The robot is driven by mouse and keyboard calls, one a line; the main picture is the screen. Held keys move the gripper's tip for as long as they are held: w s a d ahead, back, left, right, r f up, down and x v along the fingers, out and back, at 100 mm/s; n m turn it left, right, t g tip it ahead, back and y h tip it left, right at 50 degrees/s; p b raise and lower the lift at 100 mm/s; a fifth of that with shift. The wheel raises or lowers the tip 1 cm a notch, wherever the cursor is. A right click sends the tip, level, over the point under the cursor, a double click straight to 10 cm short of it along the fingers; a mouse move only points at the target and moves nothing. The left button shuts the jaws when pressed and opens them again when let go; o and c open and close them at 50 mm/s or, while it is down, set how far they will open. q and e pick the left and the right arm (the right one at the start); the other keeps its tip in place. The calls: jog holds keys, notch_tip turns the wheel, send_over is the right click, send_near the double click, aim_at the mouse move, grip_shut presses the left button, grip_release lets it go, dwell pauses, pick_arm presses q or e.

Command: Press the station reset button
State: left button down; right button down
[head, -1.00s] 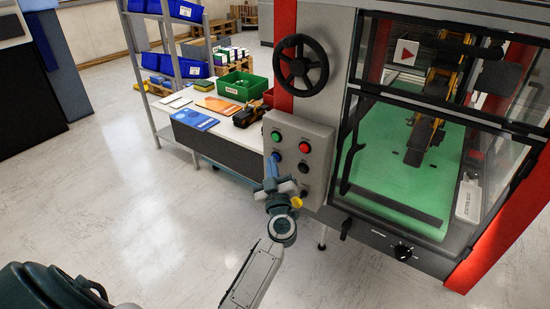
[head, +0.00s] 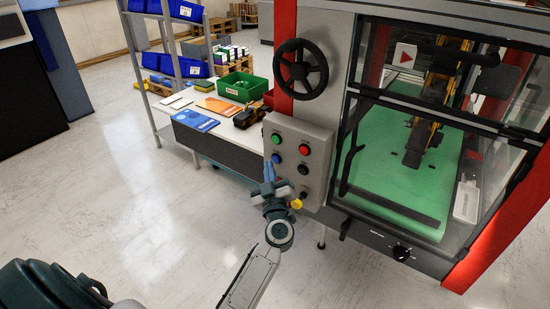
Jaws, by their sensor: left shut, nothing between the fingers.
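A grey control box (head: 318,150) is on the front of the machine, left of its glazed door. It carries a green button (head: 276,138), a red button (head: 304,149), a blue button (head: 276,158) and dark controls (head: 303,169) lower right. I cannot read any label that names the reset button. My left gripper (head: 268,169) is shut and empty, its blue fingertips pointing up just below the blue button. A small gap seems to show between them, but contact is hard to judge. The gripper body hides the box's lower left. My right gripper is out of view.
A black handwheel (head: 301,69) sits above the box. A yellow part (head: 296,204) shows beside my gripper. The glazed door (head: 400,150) covers a green bed. A table (head: 215,145) with a green bin (head: 242,86) stands left. Open floor (head: 130,220) lies front left.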

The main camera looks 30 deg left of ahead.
pick_arm(q)
jog(key=s+p, duration=0.1)
jog(key=s, duration=0.1)
jog(key=s+p, duration=0.1)
jog(key=s, duration=0.2)
jog(key=shift+a+p, duration=0.2)
jog(key=shift+p, duration=0.1)
dwell(0.8)
